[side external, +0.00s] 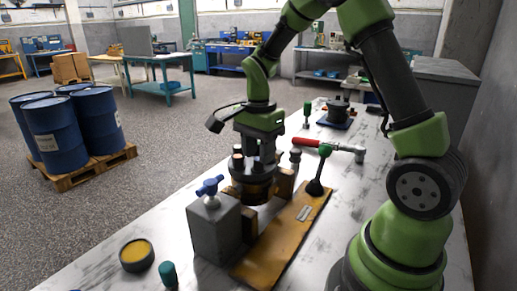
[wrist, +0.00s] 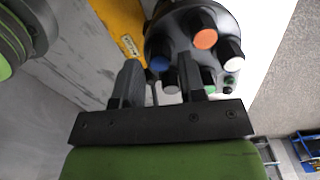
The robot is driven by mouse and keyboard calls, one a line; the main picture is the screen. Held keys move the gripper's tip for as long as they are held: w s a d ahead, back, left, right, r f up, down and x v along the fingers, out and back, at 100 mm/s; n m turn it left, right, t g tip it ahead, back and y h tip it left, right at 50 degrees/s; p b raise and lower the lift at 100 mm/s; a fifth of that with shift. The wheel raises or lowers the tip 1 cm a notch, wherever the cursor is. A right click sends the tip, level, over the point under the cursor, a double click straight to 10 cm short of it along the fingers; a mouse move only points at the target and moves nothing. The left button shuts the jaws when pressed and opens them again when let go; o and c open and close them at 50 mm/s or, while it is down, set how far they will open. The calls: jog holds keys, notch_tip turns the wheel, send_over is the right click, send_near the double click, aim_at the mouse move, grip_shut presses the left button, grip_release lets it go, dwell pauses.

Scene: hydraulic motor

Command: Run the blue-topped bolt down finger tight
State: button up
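The blue-topped bolt (wrist: 160,63) is a dark bolt with a blue cap, standing in the motor's round black top. In the wrist view it lies between the two fingertips of my gripper (wrist: 159,64), with a visible gap on each side. The fingers are spread and look empty. In the side view my gripper (side external: 259,154) points straight down over the motor (side external: 252,189). There the fingers hide part of the motor's top, and I cannot pick out the blue cap. How low the fingertips are beside the bolt is hard to tell.
Other bolts crowd close by: orange-topped (wrist: 205,39), white-topped (wrist: 231,62) and green-topped. A red-handled wrench (side external: 325,147), a yellow base plate (side external: 275,252) and a yellow-filled tin (side external: 136,253) are nearby.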

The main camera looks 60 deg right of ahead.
jog(key=shift+f, duration=1.25)
jog(key=shift+r, duration=0.25)
jog(key=c, duration=0.5)
jog(key=m, duration=0.4)
jog(key=shift+m, duration=1.3)
jog(key=o, duration=0.5)
